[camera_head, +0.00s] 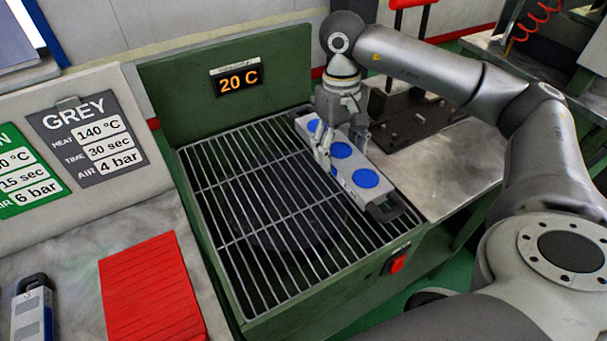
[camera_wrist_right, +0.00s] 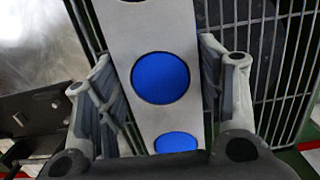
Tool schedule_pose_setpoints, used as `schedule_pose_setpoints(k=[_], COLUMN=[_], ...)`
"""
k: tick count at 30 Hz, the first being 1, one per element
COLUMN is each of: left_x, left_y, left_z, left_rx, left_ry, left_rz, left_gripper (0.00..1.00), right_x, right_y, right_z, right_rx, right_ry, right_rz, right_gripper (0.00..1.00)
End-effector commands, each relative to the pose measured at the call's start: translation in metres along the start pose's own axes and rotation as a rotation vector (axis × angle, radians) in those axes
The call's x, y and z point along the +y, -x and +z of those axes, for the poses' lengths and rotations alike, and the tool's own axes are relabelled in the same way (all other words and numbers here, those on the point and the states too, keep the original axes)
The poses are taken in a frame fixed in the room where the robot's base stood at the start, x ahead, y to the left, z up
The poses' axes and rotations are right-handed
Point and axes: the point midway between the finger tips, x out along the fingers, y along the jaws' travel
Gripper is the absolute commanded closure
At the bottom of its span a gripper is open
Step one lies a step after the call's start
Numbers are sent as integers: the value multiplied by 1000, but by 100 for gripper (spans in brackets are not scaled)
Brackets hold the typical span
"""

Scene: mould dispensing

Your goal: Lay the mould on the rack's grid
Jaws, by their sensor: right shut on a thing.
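The mould (camera_head: 353,165) is a long light-grey bar with blue round discs on its upper face and a dark handle at its near end. It lies lengthwise along the right side of the rack's grid (camera_head: 232,215) in the head view. Whether its underside touches the bars, I cannot tell. My right gripper (camera_head: 338,143) is above it with a finger on each side, shut on the mould. In the right wrist view the mould (camera_wrist_right: 150,120) runs between the two fingers. My left gripper is not in view.
A green panel reading 20 C (camera_head: 238,80) stands behind the rack. A red switch (camera_head: 397,262) is on its front. A dark plate (camera_head: 415,118) lies on the metal bench at right. At left are a red ribbed block (camera_head: 150,290) and another grey handled bar (camera_head: 33,312). The grid's left and middle are clear.

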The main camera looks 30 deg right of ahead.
Motion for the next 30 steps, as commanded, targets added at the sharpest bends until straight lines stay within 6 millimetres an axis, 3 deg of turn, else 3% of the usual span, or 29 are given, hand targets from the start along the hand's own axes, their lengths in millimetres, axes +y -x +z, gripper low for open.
schedule_pose_setpoints(k=[3, 10, 20, 25, 30], left_x=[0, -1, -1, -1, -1], left_y=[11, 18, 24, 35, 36], left_z=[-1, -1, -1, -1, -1], left_rx=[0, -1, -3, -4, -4], left_ry=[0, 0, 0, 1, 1], left_rz=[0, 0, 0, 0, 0], left_gripper=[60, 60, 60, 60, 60], right_x=[-22, -44, -59, -58, -58], right_y=[-6, -41, -62, -83, -92], right_z=[-15, -34, -47, -49, -51], right_rx=[-1, 0, 0, -1, 2], right_ry=[4, 1, 0, -3, -2], right_rz=[-2, -2, -2, -1, -1], right_gripper=[91, 91, 91, 91, 91])
